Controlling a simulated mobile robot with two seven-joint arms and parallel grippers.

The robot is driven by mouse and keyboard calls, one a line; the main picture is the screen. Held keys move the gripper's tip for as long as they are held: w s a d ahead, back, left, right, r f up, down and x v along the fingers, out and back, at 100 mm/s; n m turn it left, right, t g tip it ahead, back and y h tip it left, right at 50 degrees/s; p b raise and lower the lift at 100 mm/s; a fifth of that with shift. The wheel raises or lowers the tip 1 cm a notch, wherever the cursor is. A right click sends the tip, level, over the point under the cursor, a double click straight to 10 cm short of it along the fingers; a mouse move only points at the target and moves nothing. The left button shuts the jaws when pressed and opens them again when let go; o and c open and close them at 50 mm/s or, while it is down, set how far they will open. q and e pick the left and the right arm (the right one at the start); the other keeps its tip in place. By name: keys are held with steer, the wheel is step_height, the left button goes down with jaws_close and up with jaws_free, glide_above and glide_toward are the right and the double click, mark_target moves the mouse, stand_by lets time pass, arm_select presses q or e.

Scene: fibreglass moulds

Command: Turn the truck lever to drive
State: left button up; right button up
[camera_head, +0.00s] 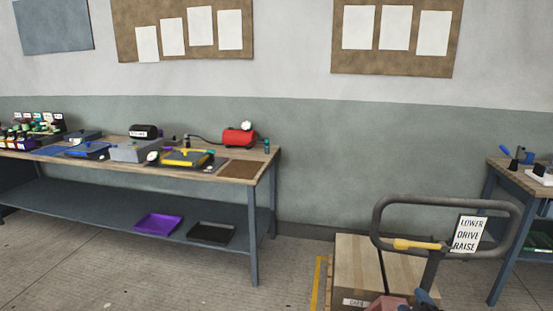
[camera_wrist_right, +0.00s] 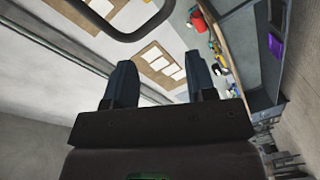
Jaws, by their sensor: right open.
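The truck's dark loop handle (camera_head: 510,222) stands at the lower right of the head view. A yellow lever (camera_head: 415,244) lies almost level across the loop, its thicker end to the left. A white sign (camera_head: 468,233) on the handle reads LOWER, DRIVE, RAISE from top to bottom; I cannot tell which word the lever is set to. My right gripper (camera_head: 427,297) shows at the bottom edge, below the lever in the picture. In the wrist view my right gripper (camera_wrist_right: 162,80) is open and empty, and part of the loop handle (camera_wrist_right: 125,38) shows beyond it. My left gripper is out of view.
A wooden box (camera_head: 360,262) stands behind the handle, beside a yellow floor line (camera_head: 318,285). A long workbench (camera_head: 225,170) with tools is at the left, another bench (camera_head: 510,180) at the right edge. Floor between the left bench and the box is clear.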

steer(key=s+a+f+m+g+y, duration=0.1)
steer(key=s+f+m+g, duration=0.1)
steer(key=s+f+m, duration=0.3)
steer(key=s+a+f+m+g+y, duration=0.1)
steer(key=s+f+m, duration=0.4)
steer(key=s+f, duration=0.6)
steer(key=s+a+g, duration=0.1)
steer(key=s+g, duration=0.1)
steer(key=s, duration=0.5)
steer(key=shift+a+f+g, duration=0.15)
steer(key=shift+a+g, duration=0.05)
steer(key=shift+g, duration=0.1)
